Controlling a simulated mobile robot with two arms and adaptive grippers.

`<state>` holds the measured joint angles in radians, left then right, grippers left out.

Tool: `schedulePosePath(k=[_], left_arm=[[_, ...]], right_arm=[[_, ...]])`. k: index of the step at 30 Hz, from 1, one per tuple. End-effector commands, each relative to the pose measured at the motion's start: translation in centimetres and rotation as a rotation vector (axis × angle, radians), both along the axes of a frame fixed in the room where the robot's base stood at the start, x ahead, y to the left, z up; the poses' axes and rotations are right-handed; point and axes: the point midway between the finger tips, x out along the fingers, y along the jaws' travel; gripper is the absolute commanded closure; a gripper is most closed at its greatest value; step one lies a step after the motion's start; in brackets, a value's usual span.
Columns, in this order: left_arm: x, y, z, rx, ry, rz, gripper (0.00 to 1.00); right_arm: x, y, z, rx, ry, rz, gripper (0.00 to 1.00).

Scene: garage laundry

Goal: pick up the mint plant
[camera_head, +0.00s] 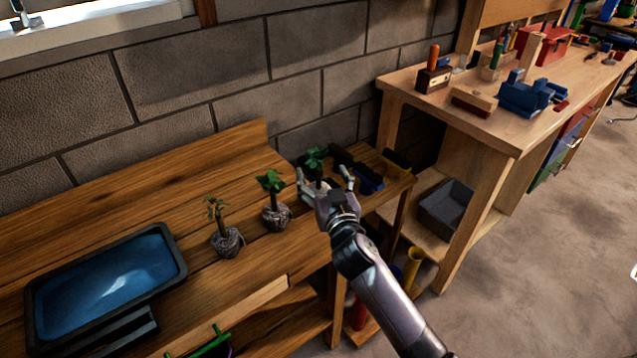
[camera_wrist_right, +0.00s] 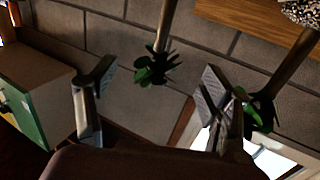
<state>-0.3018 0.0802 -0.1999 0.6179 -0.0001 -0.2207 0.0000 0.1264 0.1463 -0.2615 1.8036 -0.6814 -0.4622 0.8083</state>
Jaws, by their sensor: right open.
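Three small potted seedlings stand in a row on the wooden bench (camera_head: 120,196). A leafy green plant (camera_head: 316,157) is at the right end, a second leafy plant (camera_head: 270,183) is in the middle, and a sparse, brownish plant (camera_head: 217,212) is at the left. I cannot tell for sure which is the mint. My right gripper (camera_head: 325,180) is open at the right-end plant, its fingers on either side and hiding most of the pot. In the right wrist view a plant's leaves (camera_wrist_right: 155,66) show between the open fingers (camera_wrist_right: 158,80), and another plant (camera_wrist_right: 262,108) is behind the right finger. My left gripper is not in view.
Dark and blue bins (camera_head: 368,180) stand close to the right of the gripper. A black tray with a blue inside (camera_head: 110,280) is at the bench's left. A block wall (camera_head: 190,80) rises behind. A tool-covered workbench (camera_head: 480,115) is at the right.

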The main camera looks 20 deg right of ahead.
Motion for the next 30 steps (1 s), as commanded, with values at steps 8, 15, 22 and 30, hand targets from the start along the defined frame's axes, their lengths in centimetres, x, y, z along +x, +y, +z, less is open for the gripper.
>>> schedulePosePath(k=[8,15,22,30], left_arm=[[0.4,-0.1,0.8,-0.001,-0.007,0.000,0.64],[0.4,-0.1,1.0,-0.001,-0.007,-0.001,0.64],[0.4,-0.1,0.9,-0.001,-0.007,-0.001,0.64],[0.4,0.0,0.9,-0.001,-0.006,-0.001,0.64]], right_arm=[[2.8,-0.5,0.1,-0.003,0.000,-0.001,0.27],[5.2,-0.7,-0.1,-0.001,0.001,-0.001,0.27],[5.4,-0.7,-0.1,0.000,0.000,0.000,0.27],[5.4,-0.7,-0.1,0.000,0.001,0.000,0.43]])
